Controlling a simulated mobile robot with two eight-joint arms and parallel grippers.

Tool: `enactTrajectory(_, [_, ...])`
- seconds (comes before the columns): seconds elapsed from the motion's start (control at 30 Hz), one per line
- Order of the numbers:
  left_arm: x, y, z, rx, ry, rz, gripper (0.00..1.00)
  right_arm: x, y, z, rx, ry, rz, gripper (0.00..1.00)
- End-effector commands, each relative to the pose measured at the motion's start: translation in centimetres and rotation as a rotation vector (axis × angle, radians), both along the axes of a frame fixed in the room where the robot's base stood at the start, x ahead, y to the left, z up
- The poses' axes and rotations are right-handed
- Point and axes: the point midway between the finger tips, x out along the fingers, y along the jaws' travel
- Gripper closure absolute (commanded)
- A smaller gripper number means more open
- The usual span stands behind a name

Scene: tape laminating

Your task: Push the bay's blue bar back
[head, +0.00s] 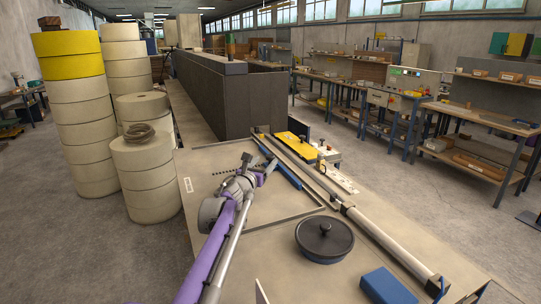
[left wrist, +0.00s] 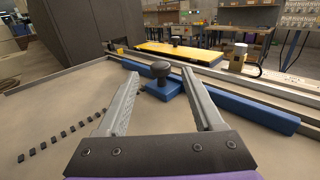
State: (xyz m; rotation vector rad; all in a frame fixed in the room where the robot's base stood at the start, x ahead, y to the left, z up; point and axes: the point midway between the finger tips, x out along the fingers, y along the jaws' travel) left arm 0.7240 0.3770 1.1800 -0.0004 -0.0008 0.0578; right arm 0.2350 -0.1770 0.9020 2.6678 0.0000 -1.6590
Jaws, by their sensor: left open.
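The blue bar (head: 283,170) lies lengthwise on the table, left of the long rail. In the left wrist view the bar (left wrist: 240,108) runs from upper left to lower right, past the fingertips. A blue block with a black knob (left wrist: 161,72) sits against the bar's near side. My left gripper (head: 270,164) is over the table, left of the bar. In the left wrist view its open fingers (left wrist: 162,78) point toward the bar, with the knob block showing between their tips. I cannot tell whether they touch it. My right gripper is not in view.
A yellow plate (head: 297,147) lies beyond the rail. A white roller (head: 375,233), a black lidded pan (head: 324,240) and a blue box (head: 387,287) are at the front right. A row of small black pieces (left wrist: 62,134) lies left of the gripper. Tall roll stacks (head: 85,130) stand left.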

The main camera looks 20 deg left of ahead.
Motion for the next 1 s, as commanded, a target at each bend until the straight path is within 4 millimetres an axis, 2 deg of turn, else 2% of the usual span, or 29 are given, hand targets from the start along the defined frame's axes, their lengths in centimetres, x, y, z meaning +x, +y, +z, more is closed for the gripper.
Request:
enactTrajectory(0.1, [2.2, 0.1, 0.2, 0.001, -0.001, -0.002, 0.32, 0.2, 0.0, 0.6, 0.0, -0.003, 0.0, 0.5])
enactTrajectory(0.3, [4.6, 0.3, 0.1, -0.001, -0.001, 0.0, 0.32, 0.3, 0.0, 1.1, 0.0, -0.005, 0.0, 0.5])
enactTrajectory(0.5, [5.6, 0.3, 0.0, 0.0, 0.0, 0.0, 0.32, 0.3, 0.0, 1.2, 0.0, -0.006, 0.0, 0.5])
enactTrajectory(0.77, [5.6, 0.3, 0.0, 0.0, 0.0, 0.0, 0.32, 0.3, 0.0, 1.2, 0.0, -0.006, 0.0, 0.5])
enactTrajectory(1.0, [5.6, 0.3, 0.0, 0.0, 0.0, 0.0, 0.73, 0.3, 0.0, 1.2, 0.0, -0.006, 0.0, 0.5])
